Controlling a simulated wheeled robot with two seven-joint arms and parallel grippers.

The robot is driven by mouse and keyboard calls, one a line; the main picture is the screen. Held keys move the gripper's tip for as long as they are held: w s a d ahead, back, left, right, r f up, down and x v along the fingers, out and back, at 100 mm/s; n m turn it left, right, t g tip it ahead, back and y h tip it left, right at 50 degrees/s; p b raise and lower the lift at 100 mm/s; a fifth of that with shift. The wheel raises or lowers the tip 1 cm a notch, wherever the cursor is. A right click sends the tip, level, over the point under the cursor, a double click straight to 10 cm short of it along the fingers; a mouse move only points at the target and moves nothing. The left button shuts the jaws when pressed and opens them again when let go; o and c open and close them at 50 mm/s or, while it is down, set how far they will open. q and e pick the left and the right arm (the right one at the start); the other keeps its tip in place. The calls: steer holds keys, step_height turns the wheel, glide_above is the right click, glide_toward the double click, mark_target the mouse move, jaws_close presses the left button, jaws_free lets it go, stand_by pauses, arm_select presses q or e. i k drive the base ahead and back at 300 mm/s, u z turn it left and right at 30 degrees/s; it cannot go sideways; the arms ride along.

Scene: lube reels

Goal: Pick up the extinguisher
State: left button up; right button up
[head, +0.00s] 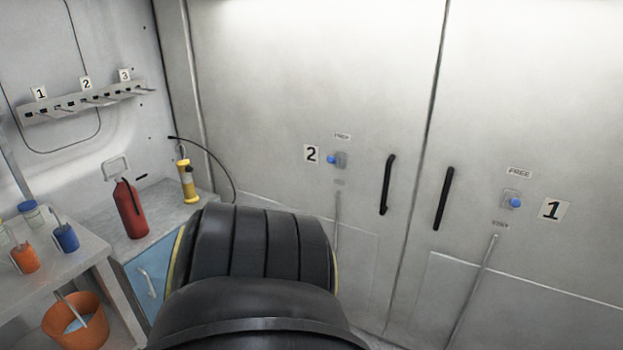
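The red extinguisher (130,209) stands upright on the grey counter (157,216) in the left corner of the head view. It has a black top with a dark handle or hose, and nothing is touching it that I can see. Neither of my grippers shows in this view. A large black ribbed part of my own body fills the bottom middle and hides what lies behind it.
A yellow cylinder (188,182) with a black hose stands right of the extinguisher. Blue cabinet (150,277) is below. A left shelf holds an orange cup (25,259) and a blue cup (66,238). An orange bucket (77,322) is lower left. Large closed doors (310,80) fill the right.

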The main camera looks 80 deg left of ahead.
mark_target(126, 196)
steer(key=z, duration=0.05)
steer(key=k, duration=0.1)
steer(key=u, duration=4.25)
